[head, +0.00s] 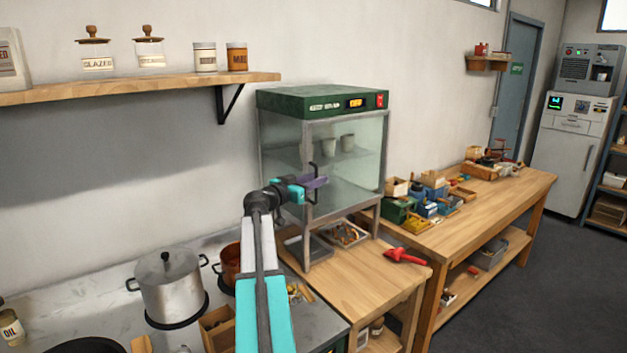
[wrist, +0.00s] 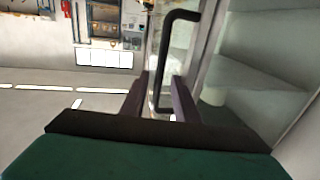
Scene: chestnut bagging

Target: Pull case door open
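The display case (head: 322,100) has a green top with a lit panel, a metal frame and glass sides. Its glass door (head: 352,170) appears closed in the head view. The black upright door handle (head: 312,168) is at the door's left edge; it also shows in the wrist view (wrist: 157,62). My gripper (head: 318,183) is at the handle's height, with purple fingers. In the wrist view my gripper (wrist: 160,92) has its fingers apart on either side of the handle's lower part. A gap shows on the left side; contact on the right cannot be told.
Pale cups (head: 347,142) stand on a shelf inside the case. A metal tray (head: 345,233) lies under it. A steel pot (head: 168,287) is at the left. A wall shelf (head: 140,86) holds jars.

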